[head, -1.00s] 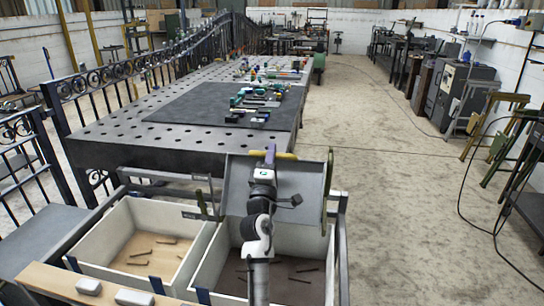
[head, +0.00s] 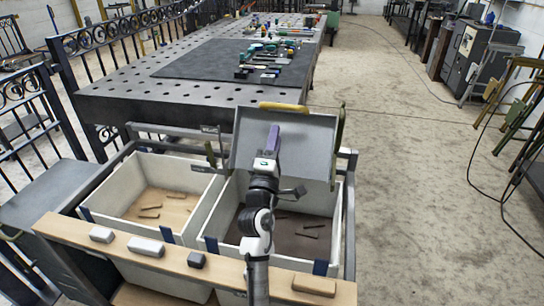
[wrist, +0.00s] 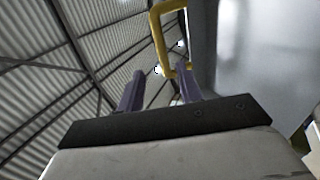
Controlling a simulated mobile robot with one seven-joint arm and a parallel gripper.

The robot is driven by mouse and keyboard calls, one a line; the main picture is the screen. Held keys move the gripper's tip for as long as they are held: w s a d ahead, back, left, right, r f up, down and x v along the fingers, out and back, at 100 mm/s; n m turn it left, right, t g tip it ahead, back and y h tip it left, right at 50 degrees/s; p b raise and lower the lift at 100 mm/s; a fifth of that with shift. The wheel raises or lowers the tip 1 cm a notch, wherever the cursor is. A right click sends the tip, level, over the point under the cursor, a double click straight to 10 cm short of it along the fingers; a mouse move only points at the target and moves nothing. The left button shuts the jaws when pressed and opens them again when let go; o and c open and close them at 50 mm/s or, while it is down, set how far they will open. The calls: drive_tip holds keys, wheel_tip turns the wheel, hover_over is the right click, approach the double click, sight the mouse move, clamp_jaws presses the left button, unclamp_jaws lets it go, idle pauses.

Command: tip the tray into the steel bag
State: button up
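The grey tray (head: 300,140) stands tipped up steeply at the back edge of the right bin, its visible face empty. Its yellow handle (head: 284,107) runs along the top edge and also shows in the wrist view (wrist: 158,38). My gripper (head: 273,138) is in front of the tray, below the handle. In the wrist view its purple fingers (wrist: 158,88) are apart with nothing clearly between them; the handle lies beyond the tips. Two pale bins hold dark bars: the left bin (head: 209,207) has a tan bottom, the right bin (head: 338,225) a dark one. I cannot tell which is the steel bag.
A wooden ledge (head: 222,268) with several small blocks runs along the front of the bins. A perforated table (head: 150,85) with tools stands behind. A railing (head: 75,110) lines the left. The floor at right (head: 420,190) is clear.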

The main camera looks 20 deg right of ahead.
drive_tip(key=shift+b+v, duration=0.3)
drive_tip(key=shift+v, duration=1.5)
